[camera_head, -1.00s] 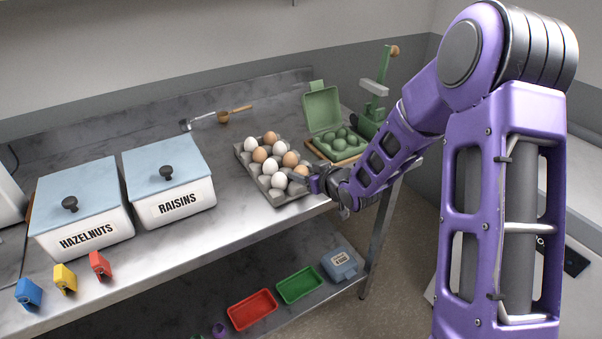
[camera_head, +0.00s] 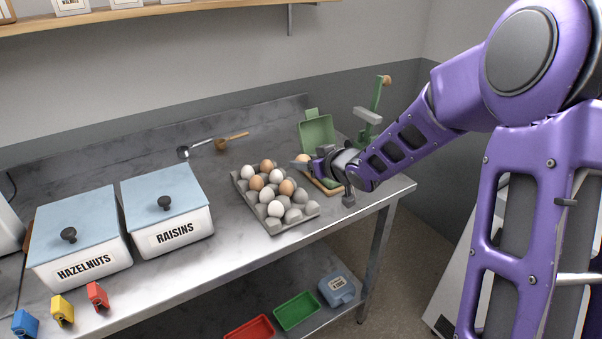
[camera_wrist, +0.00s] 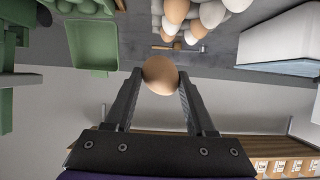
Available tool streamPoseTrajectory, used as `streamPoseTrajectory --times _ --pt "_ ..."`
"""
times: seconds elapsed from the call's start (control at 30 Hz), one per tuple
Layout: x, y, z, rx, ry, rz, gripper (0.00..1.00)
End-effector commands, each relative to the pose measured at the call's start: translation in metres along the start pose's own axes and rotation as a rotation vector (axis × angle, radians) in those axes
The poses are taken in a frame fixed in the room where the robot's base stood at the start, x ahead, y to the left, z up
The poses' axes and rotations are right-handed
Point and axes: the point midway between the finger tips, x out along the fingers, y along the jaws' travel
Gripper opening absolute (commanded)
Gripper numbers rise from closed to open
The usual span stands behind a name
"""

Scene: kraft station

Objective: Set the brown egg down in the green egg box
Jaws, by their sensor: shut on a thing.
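A brown egg (camera_wrist: 160,75) is held between the two fingers of my gripper (camera_wrist: 160,82) in the wrist view. In the head view the egg (camera_head: 303,159) shows at the tips of my gripper (camera_head: 308,164), near the egg box. The green egg box (camera_head: 318,132) stands open at the right end of the table with its lid raised. My gripper and wrist hide most of its lower half in the head view. In the wrist view, the box (camera_wrist: 92,46) is at the upper left, apart from the held egg.
A grey egg tray (camera_head: 272,226) with brown and white eggs lies left of the gripper. A green upright device (camera_head: 373,110) stands behind the box. White bins of hazelnuts (camera_head: 80,262) and raisins (camera_head: 180,232) stand at left.

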Motion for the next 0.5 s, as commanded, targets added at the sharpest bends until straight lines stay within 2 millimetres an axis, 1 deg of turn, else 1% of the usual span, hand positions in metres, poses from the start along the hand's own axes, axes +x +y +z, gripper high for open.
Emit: streamPoseTrajectory --times 0.03,0.1,0.23,0.33,0.5 --pt "0.000 0.011 -0.005 0.002 0.004 0.003 0.24" --pt "0.000 0.024 -0.012 0.001 0.003 0.005 0.24" --pt "0.004 0.048 -0.018 0.002 0.002 0.004 0.24" --pt "0.009 0.068 -0.018 0.003 0.002 0.003 0.24" --pt "0.023 0.096 -0.008 0.003 0.000 0.001 0.24"
